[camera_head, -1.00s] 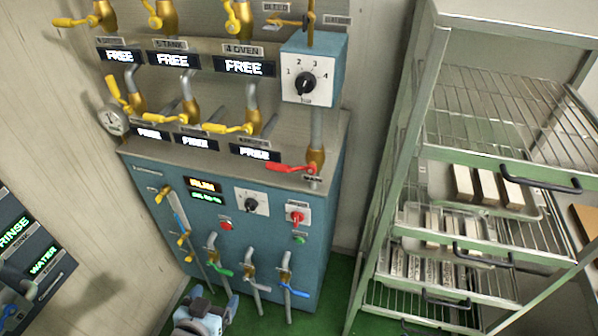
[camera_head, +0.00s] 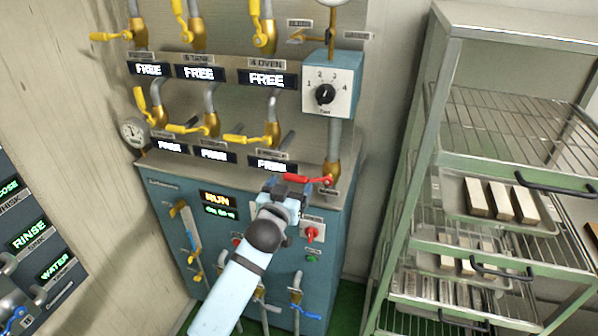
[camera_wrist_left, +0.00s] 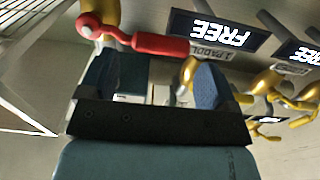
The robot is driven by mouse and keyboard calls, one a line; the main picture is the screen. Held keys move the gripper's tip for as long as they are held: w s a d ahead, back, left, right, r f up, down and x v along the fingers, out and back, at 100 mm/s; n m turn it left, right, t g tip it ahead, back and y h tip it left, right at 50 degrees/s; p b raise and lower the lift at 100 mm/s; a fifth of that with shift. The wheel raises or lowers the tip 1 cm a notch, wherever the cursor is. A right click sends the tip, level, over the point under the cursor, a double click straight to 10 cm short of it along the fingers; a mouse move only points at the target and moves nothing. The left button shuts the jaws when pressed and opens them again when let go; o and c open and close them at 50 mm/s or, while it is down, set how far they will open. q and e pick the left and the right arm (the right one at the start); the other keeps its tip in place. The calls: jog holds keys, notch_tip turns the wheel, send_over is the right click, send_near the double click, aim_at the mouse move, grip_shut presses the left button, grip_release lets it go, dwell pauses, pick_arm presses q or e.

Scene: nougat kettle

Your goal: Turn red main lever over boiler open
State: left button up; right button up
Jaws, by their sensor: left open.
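The red main lever (camera_head: 306,180) sits on a brass valve (camera_head: 332,174) at the right end of the boiler's top and points left, roughly level. My left gripper (camera_head: 288,186) is raised in front of the boiler, close to the lever's handle. In the left wrist view the red lever (camera_wrist_left: 150,44) lies across, just beyond the open fingers (camera_wrist_left: 158,85), its round hub at the left. The fingers are apart with nothing between them. Whether a finger touches the lever I cannot tell. The right gripper is not in view.
The blue boiler cabinet (camera_head: 170,205) carries yellow-handled valves, a dial box (camera_head: 331,85) and lit displays. A green wire rack (camera_head: 440,110) with trays of bars stands to the right. A dark panel (camera_head: 30,235) is at the left.

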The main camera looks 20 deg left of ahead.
aim_at(294, 179)
pick_arm(q)
jog(key=w, duration=0.6)
jog(key=shift+w+d, duration=0.1)
jog(key=shift+w, duration=0.15)
jog(key=c, duration=1.3)
jog(key=shift+d+r+m+p, duration=0.3)
jog(key=shift+r+m+p, duration=0.5)
jog(key=shift+m, duration=0.35)
jog(key=shift+d+r+m+p, duration=0.3)
jog(key=shift+r+m+p, duration=0.45)
jog(key=shift+m, duration=0.45)
jog(key=shift+d+r+m+p, duration=0.3)
jog(key=shift+r+m+p, duration=0.35)
jog(key=shift+m+p, duration=0.4)
